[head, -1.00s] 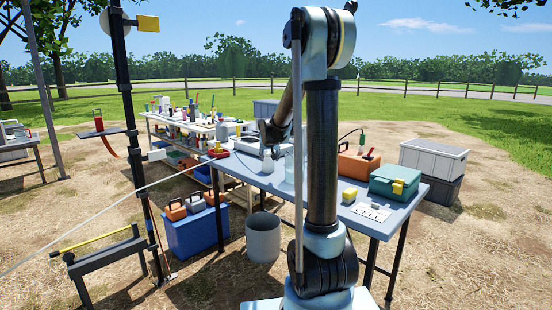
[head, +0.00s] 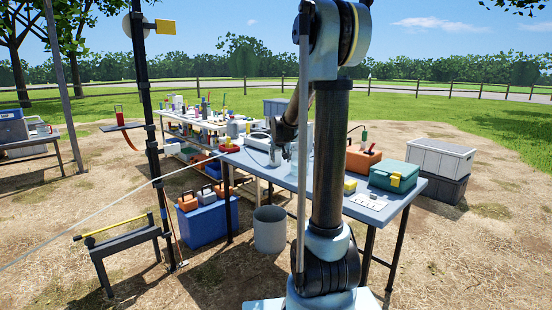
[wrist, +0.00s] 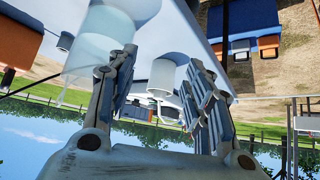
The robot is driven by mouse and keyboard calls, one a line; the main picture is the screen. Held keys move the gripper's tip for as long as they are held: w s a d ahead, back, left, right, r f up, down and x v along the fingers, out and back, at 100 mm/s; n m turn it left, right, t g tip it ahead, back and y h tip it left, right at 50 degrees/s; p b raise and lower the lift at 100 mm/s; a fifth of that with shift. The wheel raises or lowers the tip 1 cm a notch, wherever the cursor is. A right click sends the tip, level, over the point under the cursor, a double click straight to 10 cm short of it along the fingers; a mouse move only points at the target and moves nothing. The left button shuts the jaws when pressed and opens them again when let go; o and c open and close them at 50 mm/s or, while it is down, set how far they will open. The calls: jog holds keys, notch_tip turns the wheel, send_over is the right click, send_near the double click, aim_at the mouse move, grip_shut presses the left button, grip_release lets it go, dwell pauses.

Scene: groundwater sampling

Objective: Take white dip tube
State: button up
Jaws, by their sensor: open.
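My gripper (wrist: 162,62) is open and empty in the wrist view, which is upside down. A short white cylinder (wrist: 161,76) shows in the gap between its fingers, apart from both. I cannot tell whether it is the white dip tube. A larger translucent cylinder (wrist: 95,42) stands beside the left finger and is partly behind it. In the head view my gripper (head: 275,153) is small and low over the blue-grey table (head: 345,207), partly hidden by my arm. No dip tube can be made out clearly there.
A green case (head: 393,177), a yellow block (head: 350,186) and an orange box (head: 362,160) are on the table's right part. A grey bucket (head: 270,230) and a blue crate (head: 203,222) stand on the ground. A cluttered bench (head: 190,122) is behind.

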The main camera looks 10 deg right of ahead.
jog(key=s+f+g, duration=0.2)
jog(key=s, duration=1.6)
jog(key=s+d+f+n+g, duration=0.1)
jog(key=s+f+g, duration=0.1)
jog(key=s, duration=1.6)
jog(key=shift+s+f+y, duration=0.15)
jog(key=shift+f+y, duration=0.25)
jog(key=shift+f, duration=0.3)
jog(key=s+f, duration=0.2)
jog(key=s, duration=0.1)
jog(key=s+f+g, duration=0.1)
jog(key=s+f, duration=0.1)
jog(key=s, duration=0.2)
jog(key=s+a+f+n+g, duration=0.1)
jog(key=s+f, duration=0.1)
jog(key=s, duration=0.2)
jog(key=shift+y, duration=0.3)
jog(key=c, duration=0.3)
